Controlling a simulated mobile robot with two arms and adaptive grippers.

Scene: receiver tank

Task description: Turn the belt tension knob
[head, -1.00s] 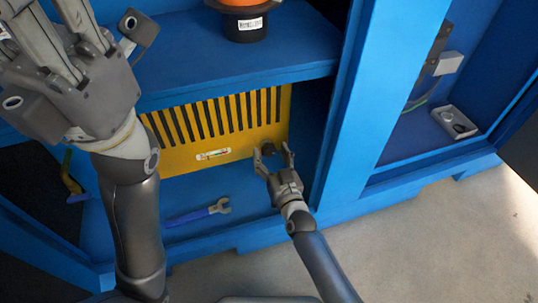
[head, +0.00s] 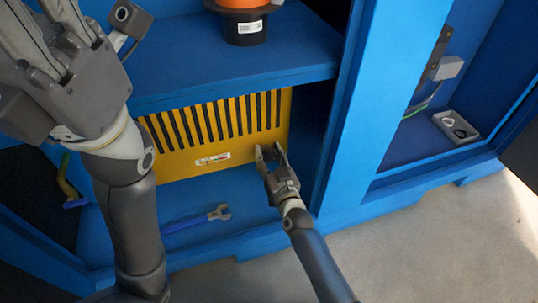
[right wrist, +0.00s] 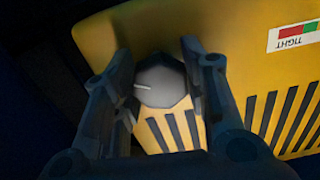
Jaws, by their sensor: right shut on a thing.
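The belt tension knob (right wrist: 163,84) is dark and round, with a white pointer line toward the left in the right wrist view. It sits on the yellow slotted panel (head: 200,166), near its lower right corner in the head view. My right gripper (head: 269,149) has its fingers on both sides of the knob and is shut on it. In the head view the fingers largely hide the knob. A label with red and green bands and the word TIGHT (right wrist: 292,36) is on the panel. My left gripper (head: 55,30) is at the upper left, its fingertips out of frame.
The panel stands in a blue cabinet under a shelf (head: 210,65), which bears an orange and black cylinder (head: 245,27). A blue-handled wrench (head: 197,220) lies on the cabinet floor. A blue post (head: 365,130) rises right of my right gripper.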

